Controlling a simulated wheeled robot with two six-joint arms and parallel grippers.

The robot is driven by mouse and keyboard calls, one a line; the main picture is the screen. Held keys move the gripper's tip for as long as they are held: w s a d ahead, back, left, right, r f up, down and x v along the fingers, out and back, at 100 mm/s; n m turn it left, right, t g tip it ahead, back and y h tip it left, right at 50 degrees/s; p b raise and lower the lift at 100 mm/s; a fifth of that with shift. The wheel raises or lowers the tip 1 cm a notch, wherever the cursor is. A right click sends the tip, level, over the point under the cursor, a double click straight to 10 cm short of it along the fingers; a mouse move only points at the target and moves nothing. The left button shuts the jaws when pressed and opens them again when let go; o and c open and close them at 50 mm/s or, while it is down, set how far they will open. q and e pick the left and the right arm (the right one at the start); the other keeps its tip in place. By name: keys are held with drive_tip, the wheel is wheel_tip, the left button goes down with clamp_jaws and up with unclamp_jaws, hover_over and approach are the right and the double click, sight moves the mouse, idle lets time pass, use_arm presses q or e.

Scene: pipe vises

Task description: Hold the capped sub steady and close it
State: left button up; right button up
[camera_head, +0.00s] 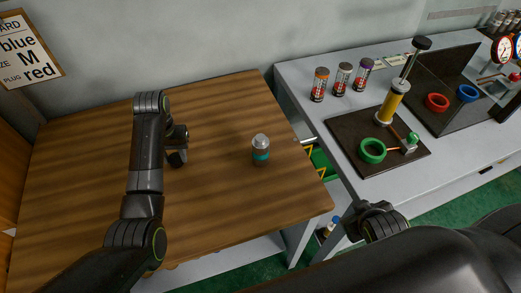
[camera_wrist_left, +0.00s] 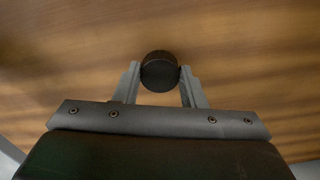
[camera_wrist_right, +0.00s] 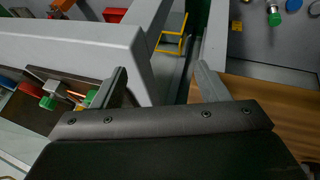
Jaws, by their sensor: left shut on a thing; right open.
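My left gripper (camera_head: 178,146) is over the left part of the wooden table. In the left wrist view it is shut on a dark round-topped piece (camera_wrist_left: 160,72), held between its fingertips. The arm and gripper mostly hide this piece in the head view, so I cannot tell whether it touches the table. A small grey-capped cylinder with a teal band (camera_head: 260,150) stands upright on the table, right of the left gripper and apart from it. My right gripper (camera_wrist_right: 158,80) is open and empty near the grey bench.
The wooden table (camera_head: 90,190) is otherwise clear. The grey bench (camera_head: 300,80) at right carries several labelled cylinders, a dark board (camera_head: 400,165) with a yellow upright cylinder (camera_head: 390,104) and green ring (camera_head: 372,151), and a tray with red and blue rings.

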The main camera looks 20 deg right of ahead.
drive_tip(key=w+d+r+n+t+h, duration=0.1)
drive_tip(key=w+n+t, duration=0.1)
drive_tip(key=w, duration=0.1)
drive_tip(key=w+d+r+n+t+h, duration=0.1)
drive_tip(key=w+d+r+n, duration=0.1)
drive_tip(key=w, duration=0.1)
drive_tip(key=w+d+r+n+t+h, duration=0.1)
drive_tip(key=w+n+t, duration=0.1)
drive_tip(key=w, duration=0.1)
drive_tip(key=shift+d+r+n+t, duration=0.15)
drive_tip(key=shift+r+n+t, duration=0.05)
drive_tip(key=shift+n+t, duration=0.1)
drive_tip(key=w+a+r+n+t+y, duration=0.1)
drive_tip(key=w+a+r+n+t, duration=0.1)
drive_tip(key=w+r+n+t, duration=0.6)
drive_tip(key=n+g+y, duration=0.3)
drive_tip(key=n+y, duration=1.2)
drive_tip(key=n, duration=1.1)
approach(267, 148)
drive_tip(key=shift+w+d+r, duration=0.1)
drive_tip(key=shift+w+r, duration=0.3)
drive_tip(key=shift+w, duration=0.2)
drive_tip(key=shift+w+r, duration=0.4)
drive_tip(key=shift+w, duration=0.2)
drive_tip(key=shift+s+a+f+n+g, duration=0.2)
drive_tip(key=shift+a+f+n+g, duration=0.3)
drive_tip(key=shift+n, duration=0.1)
